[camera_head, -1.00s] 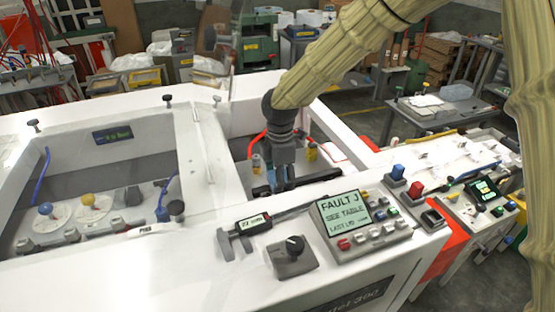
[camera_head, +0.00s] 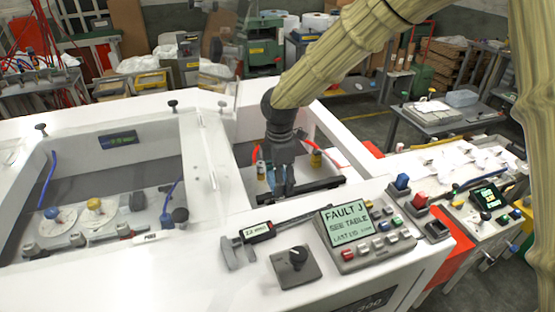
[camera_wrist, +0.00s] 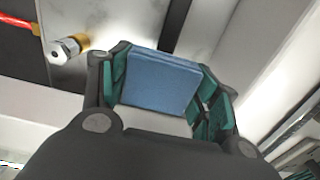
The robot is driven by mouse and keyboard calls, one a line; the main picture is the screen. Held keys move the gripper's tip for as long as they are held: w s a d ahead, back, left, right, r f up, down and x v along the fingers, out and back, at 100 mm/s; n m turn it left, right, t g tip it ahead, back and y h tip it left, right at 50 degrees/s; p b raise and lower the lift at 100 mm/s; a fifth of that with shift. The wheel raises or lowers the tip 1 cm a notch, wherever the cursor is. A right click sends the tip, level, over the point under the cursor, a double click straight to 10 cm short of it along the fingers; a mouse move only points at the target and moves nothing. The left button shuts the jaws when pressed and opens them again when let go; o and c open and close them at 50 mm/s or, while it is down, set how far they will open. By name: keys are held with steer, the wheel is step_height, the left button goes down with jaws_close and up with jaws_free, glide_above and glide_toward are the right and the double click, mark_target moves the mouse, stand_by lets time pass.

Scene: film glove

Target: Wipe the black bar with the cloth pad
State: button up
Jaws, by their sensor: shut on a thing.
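The black bar (camera_head: 318,190) lies across the front edge of the recess in the white machine, behind the caliper and fault display. My gripper (camera_head: 280,190) points down over the left part of the bar. In the wrist view, its green-lined fingers are shut on the blue cloth pad (camera_wrist: 160,82). A dark strip (camera_wrist: 176,25), which looks like the bar, runs up from behind the pad. The pad's underside is hidden, so I cannot tell whether it touches the bar.
The caliper (camera_head: 258,231), a black knob (camera_head: 296,256) and the fault display panel (camera_head: 346,222) sit on the front ledge.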

steer(key=shift+s+r+p, duration=0.1)
steer(key=shift+r+p, duration=1.9)
steer(key=shift+r, duration=0.7)
